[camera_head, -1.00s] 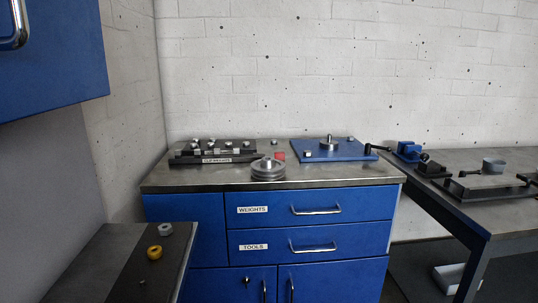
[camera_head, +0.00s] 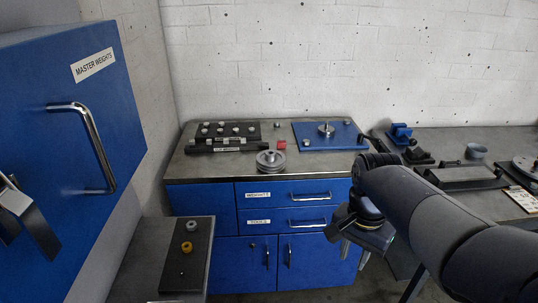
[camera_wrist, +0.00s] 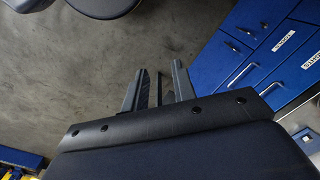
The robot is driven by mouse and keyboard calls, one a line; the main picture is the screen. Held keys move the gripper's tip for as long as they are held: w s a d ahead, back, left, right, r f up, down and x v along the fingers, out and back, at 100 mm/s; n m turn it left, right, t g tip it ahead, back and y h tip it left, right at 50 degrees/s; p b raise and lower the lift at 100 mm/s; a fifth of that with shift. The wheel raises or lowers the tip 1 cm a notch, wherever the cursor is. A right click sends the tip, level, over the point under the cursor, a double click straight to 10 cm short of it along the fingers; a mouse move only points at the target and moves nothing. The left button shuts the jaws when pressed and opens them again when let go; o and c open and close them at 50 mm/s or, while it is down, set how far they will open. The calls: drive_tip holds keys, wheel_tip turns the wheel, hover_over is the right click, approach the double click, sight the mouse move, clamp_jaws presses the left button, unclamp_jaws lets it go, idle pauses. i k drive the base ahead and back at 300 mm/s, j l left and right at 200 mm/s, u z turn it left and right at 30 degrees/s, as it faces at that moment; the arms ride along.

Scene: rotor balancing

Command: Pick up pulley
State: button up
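The pulley (camera_head: 271,164) is a grey, grooved metal disc with a raised hub. It sits flat near the front edge of the blue cabinet's top (camera_head: 220,172) in the head view. My gripper (camera_head: 354,256) hangs in front of the cabinet's right side, below the top and to the right of the pulley. The gripper also shows in the wrist view (camera_wrist: 156,82), with its two fingers apart, nothing between them and floor beyond. The pulley is not in the wrist view.
A black weight rack (camera_head: 225,132), a red block (camera_head: 281,145) and a blue plate with a spindle (camera_head: 345,140) share the cabinet top. A side bench (camera_head: 140,255) stands front left. A table (camera_head: 485,200) stands right, partly behind my arm.

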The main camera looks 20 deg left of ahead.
sight(269, 160)
drive_tip(key=i+j+u, duration=0.2)
drive_tip(key=i+u, duration=0.2)
drive_tip(key=i, duration=0.55)
drive_tip(key=i+l+u, duration=0.1)
drive_tip(key=i+u, duration=0.25)
drive_tip(key=i, duration=0.55)
